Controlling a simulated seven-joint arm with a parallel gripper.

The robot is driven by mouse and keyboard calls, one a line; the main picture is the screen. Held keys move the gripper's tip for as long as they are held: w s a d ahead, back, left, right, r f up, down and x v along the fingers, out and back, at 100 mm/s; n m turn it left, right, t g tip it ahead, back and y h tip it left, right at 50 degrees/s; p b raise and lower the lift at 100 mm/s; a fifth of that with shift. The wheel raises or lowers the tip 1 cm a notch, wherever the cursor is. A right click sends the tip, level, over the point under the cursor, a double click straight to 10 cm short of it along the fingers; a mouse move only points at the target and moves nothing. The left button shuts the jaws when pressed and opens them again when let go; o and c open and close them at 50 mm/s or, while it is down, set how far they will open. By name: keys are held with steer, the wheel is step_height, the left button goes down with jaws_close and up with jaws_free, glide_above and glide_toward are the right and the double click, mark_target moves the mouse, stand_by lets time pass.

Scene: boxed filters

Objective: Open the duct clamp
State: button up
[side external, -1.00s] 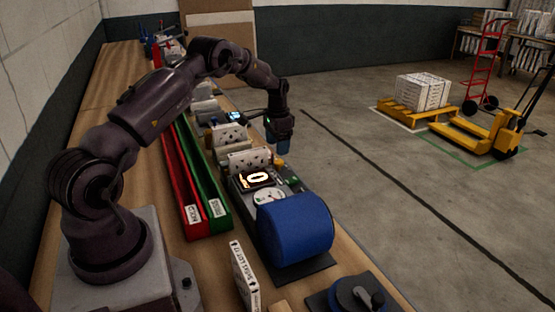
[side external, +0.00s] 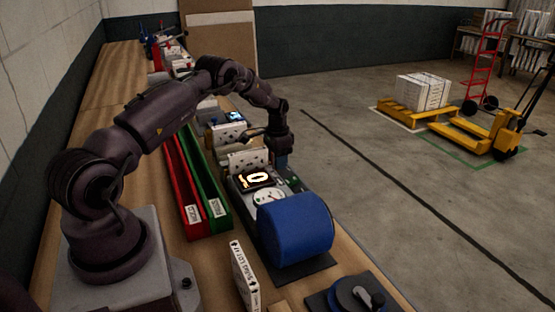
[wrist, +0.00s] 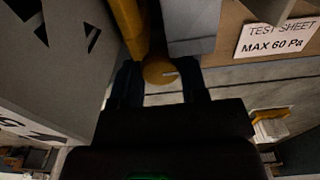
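A yellow-orange lever with a rounded end (wrist: 160,72), which looks like the handle of the duct clamp, shows at the top middle of the wrist view. My gripper (wrist: 161,88) has its two dark fingers apart, one on each side of the rounded end. I cannot tell whether either finger touches it. In the side external view my gripper (side external: 281,161) is low at the far end of the test unit (side external: 292,184), beside a white filter with dark marks. The clamp cannot be made out there, behind the gripper.
A lit display (side external: 257,178), a round gauge (side external: 268,196) and a large blue cylinder (side external: 295,228) sit in front of the gripper. Red (side external: 184,190) and green (side external: 207,190) bins lie to the left. A "TEST SHEET MAX 60 Pa" label (wrist: 277,38) is right of the lever.

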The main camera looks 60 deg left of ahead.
steer(key=shift+n, duration=0.8)
steer(key=o, duration=0.9)
steer(key=shift+o, duration=0.2)
step_height(320, 180, up, 13)
